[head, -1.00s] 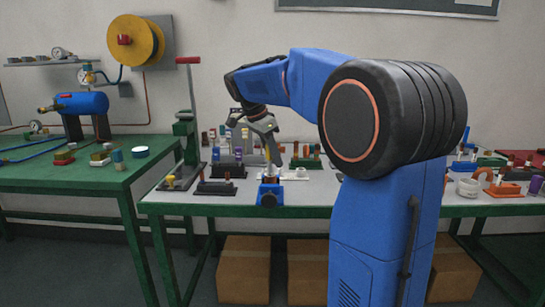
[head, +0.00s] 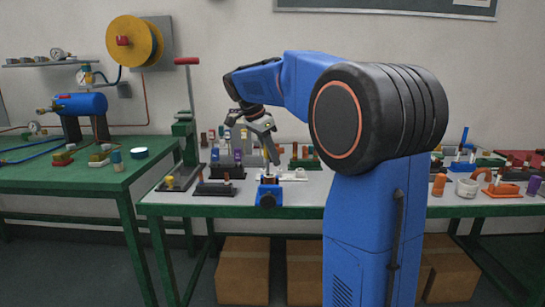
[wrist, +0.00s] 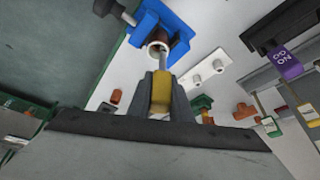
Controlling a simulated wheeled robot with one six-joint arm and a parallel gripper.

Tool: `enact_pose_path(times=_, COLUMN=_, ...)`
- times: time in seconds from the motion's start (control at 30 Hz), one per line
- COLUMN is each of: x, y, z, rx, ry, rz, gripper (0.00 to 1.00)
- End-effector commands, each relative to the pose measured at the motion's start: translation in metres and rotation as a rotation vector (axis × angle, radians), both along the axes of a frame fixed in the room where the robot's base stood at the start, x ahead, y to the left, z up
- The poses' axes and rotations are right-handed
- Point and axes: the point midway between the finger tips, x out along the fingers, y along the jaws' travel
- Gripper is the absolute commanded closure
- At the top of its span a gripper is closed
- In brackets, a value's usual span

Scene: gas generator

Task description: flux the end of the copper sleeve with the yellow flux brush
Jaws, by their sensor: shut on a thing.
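The copper sleeve (wrist: 157,46) is clamped in a blue vise (wrist: 170,18), with its open end facing my gripper in the wrist view. The vise (head: 268,193) stands at the front of the grey-topped bench in the head view. My gripper (wrist: 162,80) is shut on the yellow handle of the flux brush (wrist: 161,93). The brush's thin metal shank reaches to the sleeve's open end; I cannot tell whether its tip touches the rim or is just inside. In the head view my gripper (head: 272,160) is right above the vise and hides most of the brush and sleeve.
A white holed plate (wrist: 206,68) lies beside the vise. Racks with purple-tagged (wrist: 286,64) and other parts stand behind it on the bench. A lever press with a red handle (head: 187,61) rises at the bench's left end. Orange fittings (head: 502,188) lie at the right.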

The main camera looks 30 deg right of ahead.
Motion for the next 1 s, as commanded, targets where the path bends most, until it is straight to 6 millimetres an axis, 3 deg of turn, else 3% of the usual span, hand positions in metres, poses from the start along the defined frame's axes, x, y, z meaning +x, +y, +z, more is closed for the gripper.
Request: enact_pose_path(times=1.0, x=0.0, y=0.0, z=0.058, rx=0.0, ry=-0.001, rz=-0.001, gripper=0.98)
